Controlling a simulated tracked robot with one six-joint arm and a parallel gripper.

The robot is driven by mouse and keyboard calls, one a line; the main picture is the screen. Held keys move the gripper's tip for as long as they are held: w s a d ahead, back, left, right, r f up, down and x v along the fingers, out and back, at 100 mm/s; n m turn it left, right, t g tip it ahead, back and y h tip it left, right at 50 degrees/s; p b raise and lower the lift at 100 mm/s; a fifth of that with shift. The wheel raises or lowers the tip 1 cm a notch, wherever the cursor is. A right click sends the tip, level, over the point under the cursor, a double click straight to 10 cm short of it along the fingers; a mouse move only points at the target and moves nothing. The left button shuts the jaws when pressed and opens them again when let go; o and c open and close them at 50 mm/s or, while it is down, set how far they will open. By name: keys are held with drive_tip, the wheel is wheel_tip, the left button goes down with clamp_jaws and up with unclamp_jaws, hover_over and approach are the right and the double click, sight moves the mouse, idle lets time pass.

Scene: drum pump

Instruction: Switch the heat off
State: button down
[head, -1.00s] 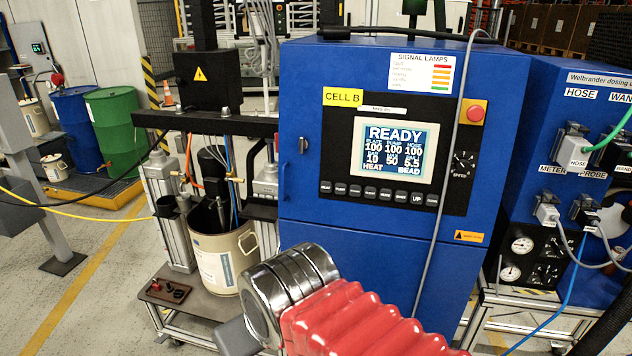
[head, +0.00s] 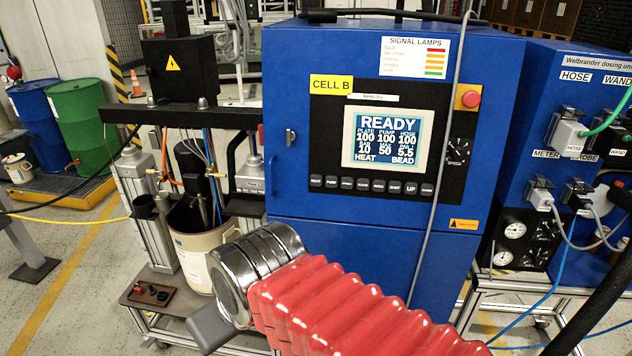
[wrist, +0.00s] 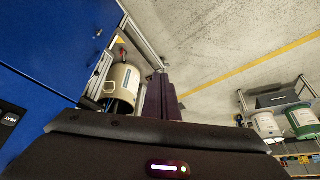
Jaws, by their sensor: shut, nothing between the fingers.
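The blue control cabinet (head: 335,250) has a lit screen (head: 387,140) reading READY, with 100 under PLATE, PUMP and HOSE and the word HEAT at its lower left. A row of dark buttons (head: 363,185) runs below it on the black panel. The leftmost button (head: 316,181) has lettering too small to read surely here. In the wrist view a dark labelled piece (wrist: 10,118) shows at the left edge, its text turned. My gripper (wrist: 162,98) is shut and empty, clear of the panel; in the head view its fingertips are not clearly seen below the chrome wrist.
A beige pail (head: 200,250) stands on a cart left of the cabinet, also in the wrist view (wrist: 125,85). A red stop button (head: 470,98) and a speed knob (head: 458,151) are on the panel's right. A grey cable (head: 436,215) hangs down the cabinet front.

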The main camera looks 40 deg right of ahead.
sight(316, 180)
drive_tip(key=w+d+m+t+y, duration=0.45)
drive_tip(key=w+d, duration=0.35)
drive_tip(key=w, duration=0.4)
drive_tip(key=d+r+m+t+h, duration=0.2)
drive_tip(key=d+h, duration=0.1)
drive_tip(key=d, duration=0.7)
drive_tip(key=d+r+m+t+h, duration=0.2)
drive_tip(key=d+m+t+h, duration=0.1)
drive_tip(key=d, duration=0.7)
drive_tip(key=shift+s+r+m, duration=0.15)
drive_tip(key=shift+s+m, duration=0.05)
drive_tip(key=shift+m, duration=0.15)
drive_tip(key=shift+w+d, duration=0.1)
drive_tip(key=shift+d, duration=0.05)
drive_tip(key=w+d, duration=0.1)
drive_tip(key=d, duration=0.1)
drive_tip(key=w+d+f, duration=0.1)
drive_tip(key=w+d, duration=0.3)
drive_tip(key=shift+w+d+f, duration=0.1)
drive_tip(key=shift+d+f, duration=0.2)
drive_tip(key=shift+f, duration=0.05)
